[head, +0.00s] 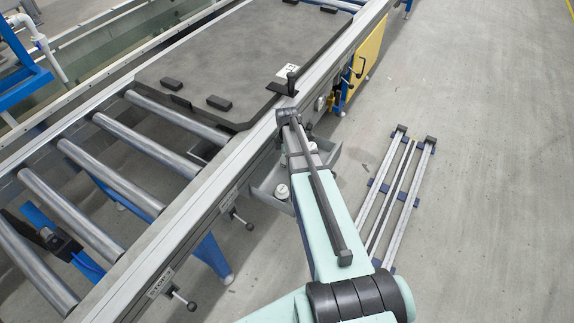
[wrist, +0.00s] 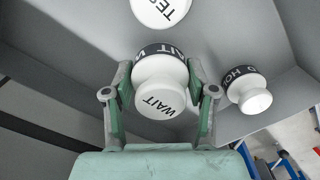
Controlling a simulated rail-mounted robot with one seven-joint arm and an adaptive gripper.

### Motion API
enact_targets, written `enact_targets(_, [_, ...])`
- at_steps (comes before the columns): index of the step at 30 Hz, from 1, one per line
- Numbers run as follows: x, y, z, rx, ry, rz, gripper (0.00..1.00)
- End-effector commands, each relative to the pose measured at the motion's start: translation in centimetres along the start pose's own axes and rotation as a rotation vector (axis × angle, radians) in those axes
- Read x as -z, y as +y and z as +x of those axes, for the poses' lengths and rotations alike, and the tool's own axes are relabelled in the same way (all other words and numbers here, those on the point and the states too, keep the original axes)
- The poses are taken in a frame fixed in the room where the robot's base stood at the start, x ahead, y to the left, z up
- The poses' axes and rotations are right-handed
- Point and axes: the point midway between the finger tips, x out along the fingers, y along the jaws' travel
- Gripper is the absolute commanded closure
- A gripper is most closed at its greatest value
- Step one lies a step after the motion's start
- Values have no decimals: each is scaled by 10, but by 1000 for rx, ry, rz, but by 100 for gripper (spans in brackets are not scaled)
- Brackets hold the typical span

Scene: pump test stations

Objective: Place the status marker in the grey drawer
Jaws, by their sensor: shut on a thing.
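My gripper (wrist: 158,80) is shut on a white round marker (wrist: 158,98) with a black band, lettered WAIT, in the wrist view. In the head view my arm hides the gripper. A grey drawer (head: 263,194) sticks out below the conveyor's side rail; a grey tray-like interior (wrist: 225,30) surrounds the held marker in the wrist view. Whether the held marker touches its floor I cannot tell. A white marker lettered TEST (wrist: 160,10) is ahead of it, cut by the frame edge. Another white marker with a black band, partly reading HO (wrist: 248,92), is to the right.
The conveyor has steel rollers (head: 110,178) and a dark plate (head: 225,65) on top. Its side rail (head: 215,185) runs beside my arm. A low rail frame (head: 400,195) lies on the floor to the right. Open floor lies beyond it.

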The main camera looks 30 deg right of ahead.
Motion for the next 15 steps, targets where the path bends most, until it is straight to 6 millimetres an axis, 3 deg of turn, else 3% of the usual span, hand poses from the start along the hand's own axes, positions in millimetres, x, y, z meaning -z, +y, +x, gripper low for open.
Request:
enact_targets(6, [0,1,30,2,0,0,80])
enact_targets(15, [0,0,34,1,0,0,80])
